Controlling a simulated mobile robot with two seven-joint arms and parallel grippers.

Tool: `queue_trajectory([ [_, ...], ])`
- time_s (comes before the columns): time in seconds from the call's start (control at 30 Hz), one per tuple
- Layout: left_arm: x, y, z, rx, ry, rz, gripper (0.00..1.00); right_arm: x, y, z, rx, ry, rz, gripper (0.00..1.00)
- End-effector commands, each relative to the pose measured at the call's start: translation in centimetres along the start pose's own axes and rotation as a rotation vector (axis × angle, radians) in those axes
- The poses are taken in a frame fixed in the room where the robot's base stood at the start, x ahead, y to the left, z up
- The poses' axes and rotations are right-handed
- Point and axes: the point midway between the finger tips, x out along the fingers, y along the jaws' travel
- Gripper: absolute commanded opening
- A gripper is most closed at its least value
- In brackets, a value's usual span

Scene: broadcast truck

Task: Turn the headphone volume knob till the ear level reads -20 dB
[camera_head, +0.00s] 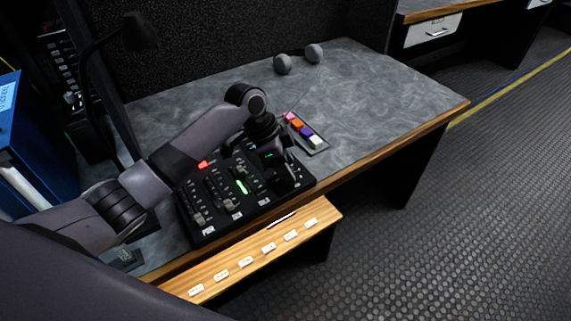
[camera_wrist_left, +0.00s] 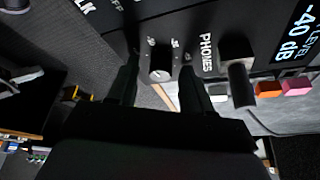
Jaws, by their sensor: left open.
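The mixer (camera_head: 210,207) lies on the desk with its faders facing me. In the left wrist view, the black headphone volume knob (camera_wrist_left: 161,63) sits beside the printed word PHONES, with small scale marks around it. The level display (camera_wrist_left: 298,30) near it reads -40 dB. My left gripper (camera_wrist_left: 160,72) is open, with one dark finger on each side of the knob; I cannot tell whether either touches it. In the head view, my left gripper (camera_head: 268,146) is over the far right part of the mixer, and its hand hides the knob. My right gripper is not in view.
Grey headphones (camera_head: 283,65) rest at the desk's back. A labelled wooden ledge (camera_head: 262,250) juts out in front.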

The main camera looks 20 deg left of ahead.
Motion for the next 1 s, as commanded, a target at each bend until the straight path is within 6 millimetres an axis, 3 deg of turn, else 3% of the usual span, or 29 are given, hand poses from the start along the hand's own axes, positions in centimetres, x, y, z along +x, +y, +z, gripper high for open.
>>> queue_trajectory([
  [0.13,0.0,0.01,0.0,0.0,0.0,0.0,0.5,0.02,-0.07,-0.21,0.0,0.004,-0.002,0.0],
  [0.17,0.0,0.01,0.0,0.0,0.0,0.0,0.44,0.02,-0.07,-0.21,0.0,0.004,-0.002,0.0],
  [0.3,-0.01,0.01,0.01,0.0,0.0,0.0,0.0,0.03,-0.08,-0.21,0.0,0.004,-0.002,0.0],
  [0.67,-0.1,-0.05,-0.02,0.034,-0.001,0.016,0.0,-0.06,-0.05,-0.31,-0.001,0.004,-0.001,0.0],
  [1.0,-0.07,-0.22,-0.1,0.24,0.0,0.102,0.0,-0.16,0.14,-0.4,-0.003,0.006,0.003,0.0],
])
